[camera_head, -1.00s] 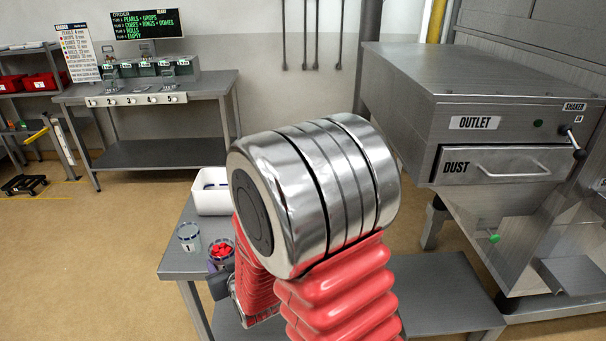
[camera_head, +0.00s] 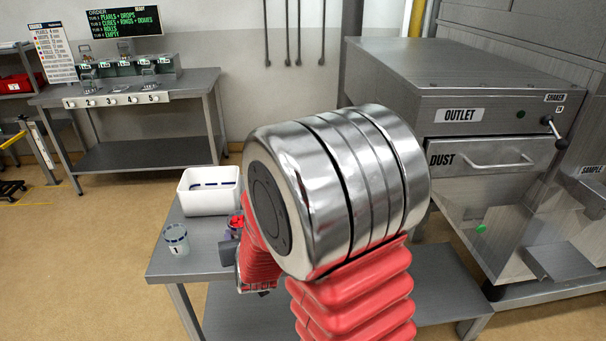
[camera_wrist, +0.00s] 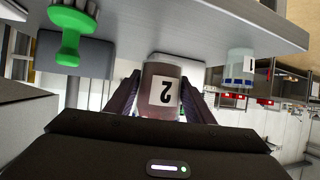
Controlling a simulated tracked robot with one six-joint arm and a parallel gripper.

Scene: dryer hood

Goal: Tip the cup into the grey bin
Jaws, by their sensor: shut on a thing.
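My gripper (camera_wrist: 165,103) is shut on a cup labelled 2 (camera_wrist: 161,84), with a finger on each side. The wrist view is upside down, so the label reads inverted. In the head view my wrist hides most of this cup; a bit of its red contents (camera_head: 236,221) shows beside my gripper. I cannot make out the grey bin for sure. A plain grey block-like shape (camera_wrist: 92,57) stands on the table in the wrist view and may be it. In the head view my arm covers that area.
A cup labelled 1 (camera_head: 176,240) stands near the left edge of the grey table (camera_head: 172,266). A white tub (camera_head: 209,194) stands behind it. The machine with the dust drawer (camera_head: 494,157) is at right. A bench with dispensers (camera_head: 120,92) stands back left.

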